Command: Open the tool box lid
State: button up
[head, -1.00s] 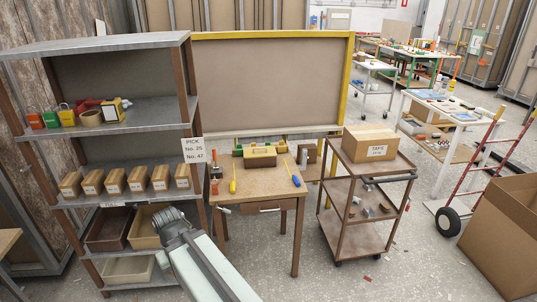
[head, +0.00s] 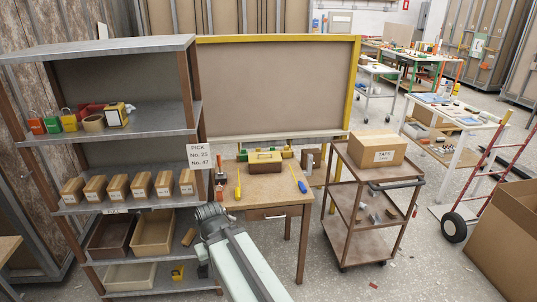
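A small tan-and-brown box with a yellowish top, which looks like the tool box (head: 265,166), stands at the back of the wooden worktable (head: 262,188) in the head view. Its lid looks down, though it is too small to be sure. My arm reaches up from the bottom of the picture, and its dark end with my gripper (head: 209,212) is by the table's front left leg. My gripper appears in front of and below the tool box, apart from it. The fingers are not clear enough to tell open from shut.
A yellow-handled tool (head: 238,184) and a blue-handled one (head: 301,186) flank the tool box. A metal shelf (head: 130,205) with bins stands close on the left. A brown cart (head: 375,215) with a carton (head: 378,150) stands right. Floor between table and cart is narrow.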

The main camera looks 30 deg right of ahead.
aim_at(268, 157)
jog(key=z, duration=0.05)
jog(key=i, duration=0.95)
jog(key=u, duration=0.1)
